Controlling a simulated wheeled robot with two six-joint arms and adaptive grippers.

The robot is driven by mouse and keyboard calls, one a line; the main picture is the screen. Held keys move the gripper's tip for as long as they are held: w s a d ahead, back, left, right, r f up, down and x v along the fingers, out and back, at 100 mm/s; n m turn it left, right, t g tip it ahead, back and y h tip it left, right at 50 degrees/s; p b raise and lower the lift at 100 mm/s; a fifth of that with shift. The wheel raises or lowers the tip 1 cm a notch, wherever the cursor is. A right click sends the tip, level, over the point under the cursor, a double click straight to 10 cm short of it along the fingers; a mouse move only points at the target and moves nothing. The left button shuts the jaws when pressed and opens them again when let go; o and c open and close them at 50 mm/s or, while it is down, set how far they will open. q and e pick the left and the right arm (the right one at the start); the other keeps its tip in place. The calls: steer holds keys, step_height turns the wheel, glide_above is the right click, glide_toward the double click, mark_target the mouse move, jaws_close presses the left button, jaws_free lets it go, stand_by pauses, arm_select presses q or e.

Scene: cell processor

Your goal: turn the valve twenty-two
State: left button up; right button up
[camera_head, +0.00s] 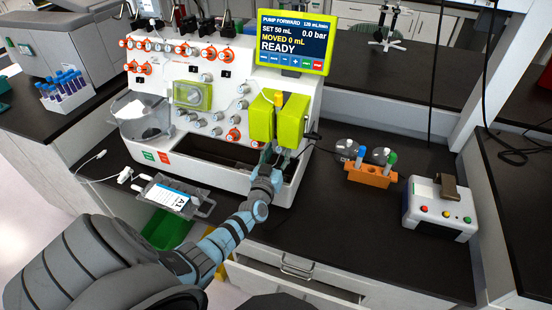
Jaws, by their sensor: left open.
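The white cell processor (215,160) stands on the dark bench, with rows of round valve knobs on its front. Several knobs are orange, such as one at the upper left (145,68) and one low on the front (233,135); others are white or grey (217,131). The valve numbers are too small to read, so I cannot tell which is twenty-two. My left gripper (275,154) is open, just below the yellow-green pump housing (262,119) at the front's right side. It hides part of the lower front. I cannot tell if it touches anything. My right gripper is out of view.
The screen (293,42) above reads READY. A clear container (143,118) hangs at the left. A labelled bag on a grey tray (150,183) lies in front. An orange rack (370,176) and white box with coloured buttons (438,213) stand right.

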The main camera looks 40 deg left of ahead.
arm_select(q)
steer(key=s+d+m+h+p, duration=0.35)
steer(key=s+m, duration=0.35)
steer(key=s, duration=0.8)
steer(key=s+d+f+m+g+h+b, duration=0.25)
steer(key=d+f+g+h, duration=0.2)
steer(key=d+f, duration=0.6)
steer(key=s+d+f+g+b, duration=0.2)
steer(key=s+f+g, duration=0.1)
steer(key=f, duration=0.4)
steer(key=shift+s+d+f+b, duration=0.3)
steer(key=shift+s+d+b, duration=0.05)
steer(key=shift+s, duration=0.35)
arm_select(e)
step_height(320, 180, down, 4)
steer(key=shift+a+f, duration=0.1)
arm_select(q)
steer(key=shift+n, duration=0.25)
